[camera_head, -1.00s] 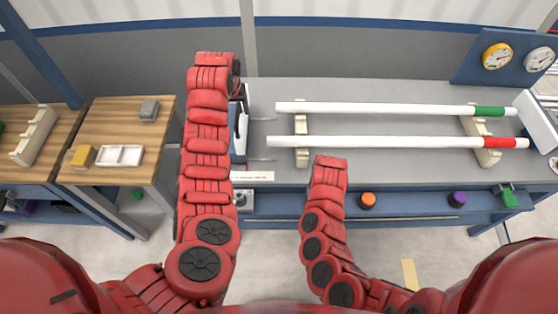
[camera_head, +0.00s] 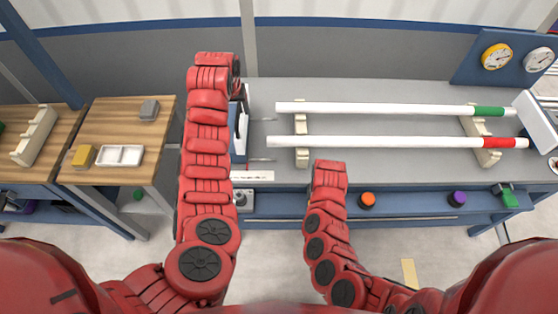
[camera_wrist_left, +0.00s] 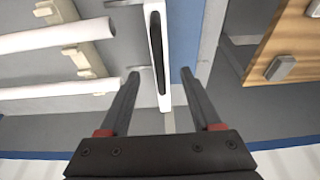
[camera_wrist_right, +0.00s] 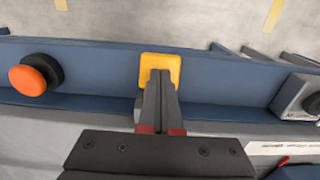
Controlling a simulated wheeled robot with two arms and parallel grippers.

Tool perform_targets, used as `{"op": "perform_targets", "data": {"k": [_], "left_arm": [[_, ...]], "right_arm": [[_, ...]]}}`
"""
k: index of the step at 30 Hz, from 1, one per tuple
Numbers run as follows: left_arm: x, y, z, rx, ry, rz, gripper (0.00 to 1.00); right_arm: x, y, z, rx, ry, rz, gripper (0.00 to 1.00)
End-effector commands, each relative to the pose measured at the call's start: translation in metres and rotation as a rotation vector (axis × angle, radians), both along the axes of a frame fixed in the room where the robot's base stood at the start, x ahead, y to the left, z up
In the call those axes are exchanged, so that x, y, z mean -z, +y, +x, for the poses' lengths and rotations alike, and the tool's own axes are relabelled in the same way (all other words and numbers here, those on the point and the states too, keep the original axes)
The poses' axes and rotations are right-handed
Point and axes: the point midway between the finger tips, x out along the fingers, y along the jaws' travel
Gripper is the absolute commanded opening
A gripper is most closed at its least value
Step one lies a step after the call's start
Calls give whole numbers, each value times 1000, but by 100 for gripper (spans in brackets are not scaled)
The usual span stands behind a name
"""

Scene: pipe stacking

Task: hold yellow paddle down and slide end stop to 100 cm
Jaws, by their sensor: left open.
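The end stop (camera_head: 239,130) is an upright white and blue plate at the bench's left end, partly hidden behind my left arm in the head view. In the left wrist view the end stop (camera_wrist_left: 165,85) has a dark slot and lies between the fingers of my left gripper (camera_wrist_left: 160,74), which is open with a gap on both sides. The yellow paddle (camera_wrist_right: 160,63) is on the bench's blue front rail. My right gripper (camera_wrist_right: 160,75) has its fingers together over the paddle; I cannot tell how firmly they touch. The paddle is hidden in the head view.
Two white pipes, one with a green band (camera_head: 390,107) and one with a red band (camera_head: 390,142), lie on cream supports. A white scale strip (camera_head: 255,176) is on the front left edge. Orange (camera_head: 367,199) and purple (camera_head: 458,198) knobs are on the front rail.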

Motion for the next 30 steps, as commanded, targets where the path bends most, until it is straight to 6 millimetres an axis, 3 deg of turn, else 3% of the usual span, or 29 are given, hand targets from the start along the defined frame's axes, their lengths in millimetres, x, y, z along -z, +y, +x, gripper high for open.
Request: {"op": "perform_targets", "data": {"k": [21, 30], "left_arm": [[38, -1, 12, -1, 1, -1, 65], [41, 0, 13, 0, -1, 0, 65]], "right_arm": [[4, 1, -4, -1, 10, 1, 0], [4, 1, -4, -2, 11, 1, 0]]}}
